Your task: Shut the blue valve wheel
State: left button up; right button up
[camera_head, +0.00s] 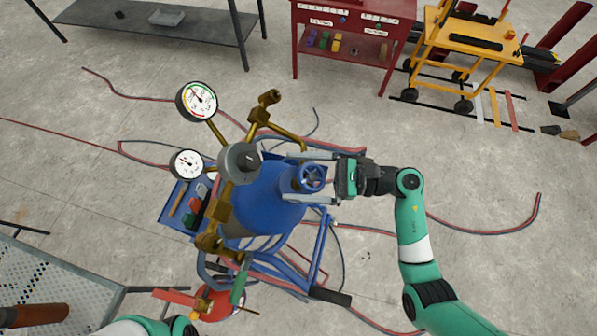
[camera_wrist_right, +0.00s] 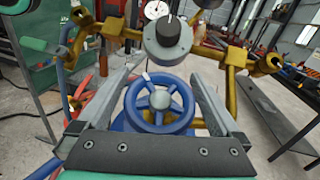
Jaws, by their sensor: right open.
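The blue valve wheel (camera_head: 312,177) sits at the top of a blue gas cylinder (camera_head: 262,192) on a cart. In the right wrist view the wheel (camera_wrist_right: 159,104) is a spoked ring with a grey hub, centred ahead of the gripper. My right gripper (camera_head: 308,178) comes in from the right with its fingers spread on both sides of the wheel. In the wrist view its open fingers (camera_wrist_right: 157,95) flank the wheel, with small gaps visible. Whether either finger touches the rim cannot be told. Part of my left arm shows at the bottom left, but its gripper is not visible.
Brass fittings (camera_head: 260,112), a grey regulator knob (camera_head: 240,162) and two gauges (camera_head: 197,101) stand close left of the wheel. Hoses (camera_head: 480,232) lie across the floor. A red cabinet (camera_head: 348,42) and yellow cart (camera_head: 470,35) stand at the back.

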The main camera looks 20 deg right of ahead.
jog(key=shift+c, duration=0.3)
jog(key=c, duration=1.1)
jog(key=shift+m, duration=0.3)
jog(key=m+t+h+p, duration=0.1)
jog(key=m+t+p, duration=0.1)
jog(key=shift+w+d+r+m+t+h+p, duration=0.1)
jog(key=shift+w+r+m+t+h+p, duration=0.1)
jog(key=shift+m+t+h+p, duration=0.2)
jog(key=m+t+h+p, duration=0.1)
jog(key=m+h+p, duration=0.1)
jog(key=m+t+h+p, duration=0.1)
jog(key=m+h+p, duration=0.1)
jog(key=d+m+t+h+p, duration=0.1)
jog(key=m+t+h+p, duration=0.1)
jog(key=m+p, duration=0.1)
jog(key=shift+w, duration=0.35)
jog(key=shift+w+d+f+m+t+h+p, duration=0.1)
jog(key=shift+m+t+h+p, duration=0.05)
jog(key=shift+m+h+p, duration=0.35)
jog(key=shift+d+f+m+t+h+p, duration=0.15)
jog(key=shift+m+h+p, duration=0.25)
jog(key=shift+m+h, duration=0.2)
